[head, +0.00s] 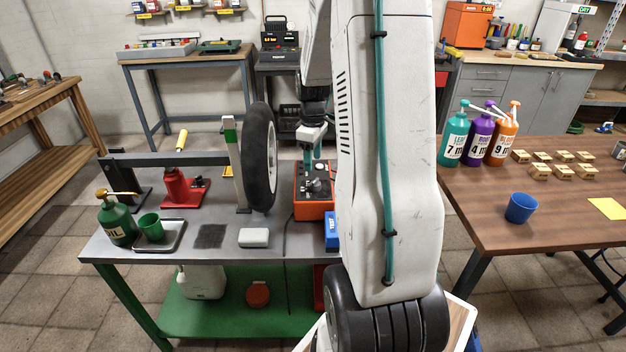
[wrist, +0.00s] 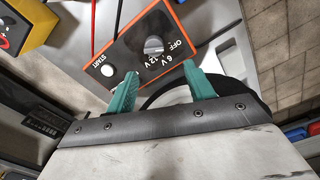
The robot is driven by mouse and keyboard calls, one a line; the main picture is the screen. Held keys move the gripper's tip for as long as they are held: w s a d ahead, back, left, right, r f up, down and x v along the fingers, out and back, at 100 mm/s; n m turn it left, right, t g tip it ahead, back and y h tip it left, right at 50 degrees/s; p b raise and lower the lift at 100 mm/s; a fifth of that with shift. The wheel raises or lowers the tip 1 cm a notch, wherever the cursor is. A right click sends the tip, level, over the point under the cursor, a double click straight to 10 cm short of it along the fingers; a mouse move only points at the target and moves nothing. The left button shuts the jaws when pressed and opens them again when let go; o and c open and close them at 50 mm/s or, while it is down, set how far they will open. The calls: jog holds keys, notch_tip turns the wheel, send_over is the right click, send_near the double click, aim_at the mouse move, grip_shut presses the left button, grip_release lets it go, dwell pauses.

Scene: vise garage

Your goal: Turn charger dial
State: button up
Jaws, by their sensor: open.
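The charger (head: 313,205) is an orange-edged box with a dark top panel, standing on the grey workbench. In the wrist view its panel (wrist: 130,55) carries a grey round dial (wrist: 153,46), the labels OFF, 6V and 12V, and a white START button (wrist: 108,71). I cannot tell which label the dial points to. My gripper (head: 314,155) is above the charger in the head view, its tips partly hidden by my arm. In the wrist view its two green fingers (wrist: 162,78) are apart and empty, with the dial showing beyond the gap between them.
A black-tyred wheel (head: 260,158) stands upright just left of the charger. A blue box (head: 332,230) is in front of it. A red jack (head: 182,186) and a green oil can (head: 117,219) stand further left. A yellow meter (wrist: 22,22) with leads shows in the wrist view.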

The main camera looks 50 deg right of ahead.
aim_at(315, 181)
jog(key=f, duration=0.6)
jog(key=d+f, duration=0.1)
jog(key=f, duration=0.2)
jog(key=shift+s, duration=0.15)
jog(key=c, duration=1)
